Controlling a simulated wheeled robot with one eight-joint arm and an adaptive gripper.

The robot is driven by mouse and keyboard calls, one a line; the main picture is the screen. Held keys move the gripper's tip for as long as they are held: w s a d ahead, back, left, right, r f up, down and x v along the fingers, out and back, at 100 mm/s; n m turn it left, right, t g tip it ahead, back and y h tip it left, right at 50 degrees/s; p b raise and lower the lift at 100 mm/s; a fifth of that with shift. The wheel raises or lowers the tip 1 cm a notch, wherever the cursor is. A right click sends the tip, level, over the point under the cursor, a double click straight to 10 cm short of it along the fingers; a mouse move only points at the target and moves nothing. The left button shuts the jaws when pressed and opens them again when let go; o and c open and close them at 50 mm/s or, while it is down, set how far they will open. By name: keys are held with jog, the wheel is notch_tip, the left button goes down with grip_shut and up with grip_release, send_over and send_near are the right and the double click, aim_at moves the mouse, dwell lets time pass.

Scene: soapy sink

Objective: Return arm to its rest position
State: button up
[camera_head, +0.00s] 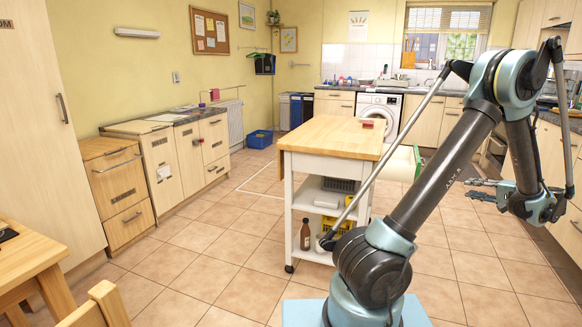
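My arm rises from its blue base at the bottom of the view, bends at an elbow at the upper right, and comes down on the right side. My gripper (468,189) is at the right, its fingers pointing left. The two fingertips show apart with a gap between them, and I see nothing held there. It is in the air to the right of the wood-topped trolley (330,133), in front of the right-hand kitchen units. It appears clear of the trolley.
A white washing machine (381,112) stands at the back under the counter. A brown bottle (305,235) is on the trolley's lower shelf. A wooden table (28,254) and chair (98,307) are at the lower left. The tiled floor (190,245) left of the trolley is clear.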

jog(key=w+a+r+n+g, duration=0.1)
jog(key=w+a+r+g, duration=0.1)
jog(key=a, duration=0.7)
jog(key=w+a+r+n+g, duration=0.1)
jog(key=w+a+r+g, duration=0.1)
jog(key=a, duration=0.8)
jog(key=w+a+r+n+g, duration=0.1)
jog(key=w+a+r+g, duration=0.15)
jog(key=a, duration=0.65)
jog(key=s+a+f+n+g+h, duration=0.1)
jog(key=s+a+f+n+g, duration=0.1)
jog(key=s+a, duration=0.7)
jog(key=s+a+f+n+g+h, duration=0.1)
jog(key=s+a+n+g+h, duration=0.3)
jog(key=a, duration=1)
jog(key=s+a+f+n+h, duration=0.1)
jog(key=s+f, duration=0.3)
jog(key=s, duration=0.3)
jog(key=s+a+f+n, duration=0.1)
jog(key=s+f, duration=0.3)
jog(key=s, duration=0.3)
jog(key=shift+s+n+t+h, duration=0.3)
jog(key=shift+t+h, duration=0.1)
jog(key=shift+t, duration=0.05)
jog(key=shift+s+d, duration=0.1)
